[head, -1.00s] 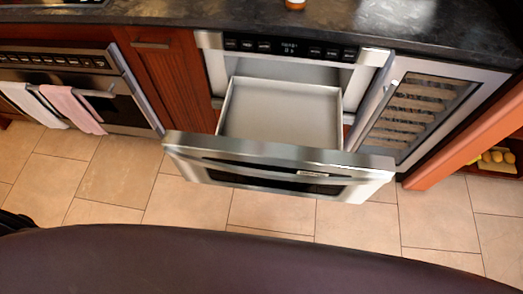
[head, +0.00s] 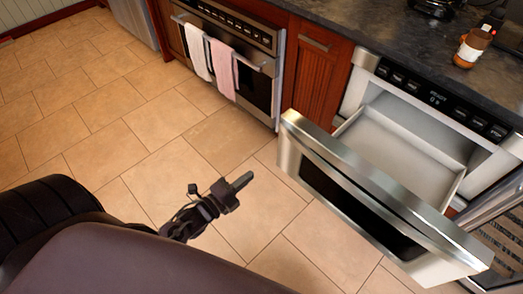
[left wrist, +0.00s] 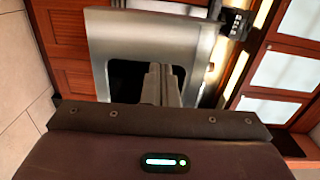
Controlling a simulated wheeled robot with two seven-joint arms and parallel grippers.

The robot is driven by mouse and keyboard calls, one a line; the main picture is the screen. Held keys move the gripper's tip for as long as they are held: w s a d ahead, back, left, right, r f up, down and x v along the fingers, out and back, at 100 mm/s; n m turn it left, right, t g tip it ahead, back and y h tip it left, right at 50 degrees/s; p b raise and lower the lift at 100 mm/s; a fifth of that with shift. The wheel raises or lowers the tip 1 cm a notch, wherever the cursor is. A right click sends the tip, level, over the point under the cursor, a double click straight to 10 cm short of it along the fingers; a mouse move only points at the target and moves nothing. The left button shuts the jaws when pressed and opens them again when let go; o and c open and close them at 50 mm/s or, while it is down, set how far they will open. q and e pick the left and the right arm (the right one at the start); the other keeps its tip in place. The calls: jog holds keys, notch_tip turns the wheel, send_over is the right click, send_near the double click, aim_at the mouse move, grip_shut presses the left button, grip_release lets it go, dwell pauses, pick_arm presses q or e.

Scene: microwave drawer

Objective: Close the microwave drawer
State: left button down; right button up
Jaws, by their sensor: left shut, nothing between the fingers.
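The microwave drawer (head: 395,160) stands open. Its steel front with a dark window (head: 370,205) is pulled well out from the microwave housing, and the pale tray behind it looks empty. My left gripper (head: 243,181) is shut and empty, above the floor tiles to the left of the drawer front and apart from it. The gripper's fingers (left wrist: 162,84) also show in the left wrist view, in front of a steel panel with a dark area (left wrist: 145,40) that looks like the drawer front. My right gripper is not in view.
An oven (head: 230,55) with towels is at the upper left of the drawer, with a wooden cabinet (head: 315,70) between them. A bottle (head: 472,47) stands on the dark counter. A glass-fronted unit (head: 500,235) is at the right. Tiled floor (head: 120,130) is clear at the left.

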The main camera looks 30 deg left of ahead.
aim_at(286, 145)
pick_arm(q)
jog(key=x, duration=0.8)
jog(key=r+x, duration=0.1)
jog(key=x, duration=0.4)
jog(key=shift+w+d+r, duration=0.1)
jog(key=shift+d, duration=0.05)
jog(key=shift+w+d, duration=0.15)
jog(key=shift+w, duration=0.25)
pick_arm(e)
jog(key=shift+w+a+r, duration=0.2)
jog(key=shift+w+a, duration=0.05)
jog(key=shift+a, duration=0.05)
